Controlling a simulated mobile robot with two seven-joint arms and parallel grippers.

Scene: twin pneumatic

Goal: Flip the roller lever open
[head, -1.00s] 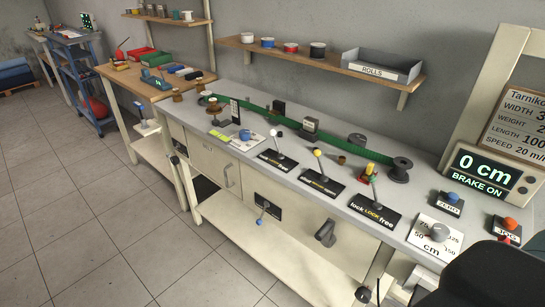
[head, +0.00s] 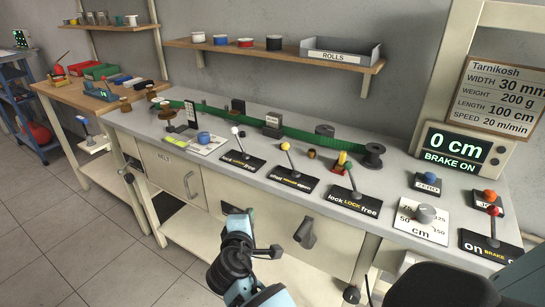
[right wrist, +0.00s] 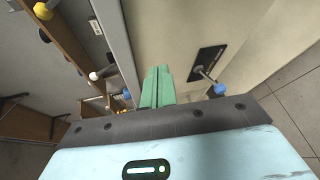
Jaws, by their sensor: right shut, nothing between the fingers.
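The lever with the yellow knob (head: 285,147) rises from a black plate (head: 294,179) on the bench. The plate has "shut" at its left and "open" at its right, with a yellow middle word too small to read surely. The lever leans slightly left, toward "shut". My right gripper (head: 251,212) is in front of the bench, below its top and apart from the lever. In the right wrist view its green fingers (right wrist: 157,85) are shut together and empty. The yellow knob (right wrist: 43,10) also shows there at the upper left. My left gripper is not in view.
A white-knobbed lever (head: 235,130) stands left of it, and a "lock LOCK free" plate (head: 352,199) with its lever to the right. A blue-knobbed lever (right wrist: 220,89) on the cabinet front is close by the fingers. A handle (head: 305,233) juts from the front.

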